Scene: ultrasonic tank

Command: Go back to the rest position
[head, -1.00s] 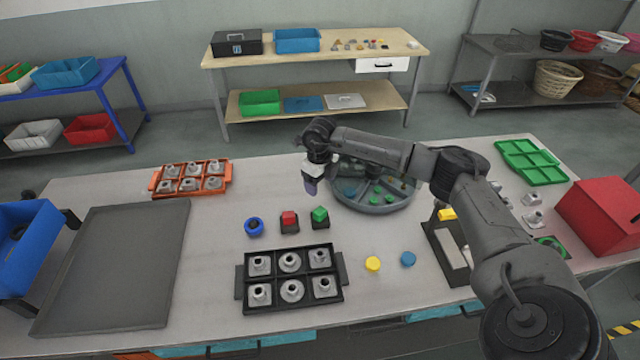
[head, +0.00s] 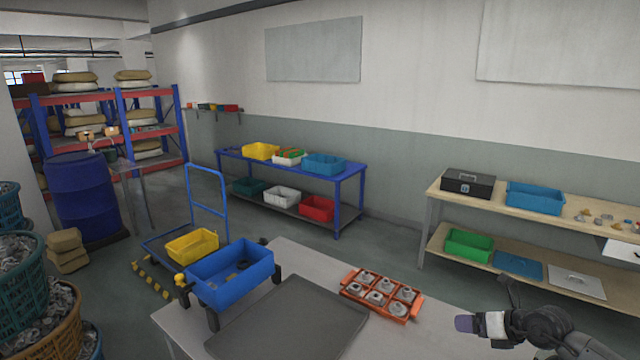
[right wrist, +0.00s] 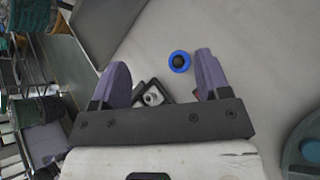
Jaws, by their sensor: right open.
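My right gripper (head: 466,323) is at the lower right of the head view, above the right part of the table and to the right of the orange tray. In the right wrist view its two purple fingers (right wrist: 160,78) are spread apart with nothing between them in their grip. Below the fingers, the table carries a blue ring (right wrist: 179,61) and part of a black tray with a grey metal part (right wrist: 153,96). My left gripper is not in view.
The grey table (head: 290,250) holds a dark mat (head: 290,318), an orange tray (head: 352,288) with several metal parts, and a blue bin (head: 230,276) at its left edge. Behind stand a blue bench (head: 345,172), a wooden bench (head: 432,190) and a trolley (head: 226,190).

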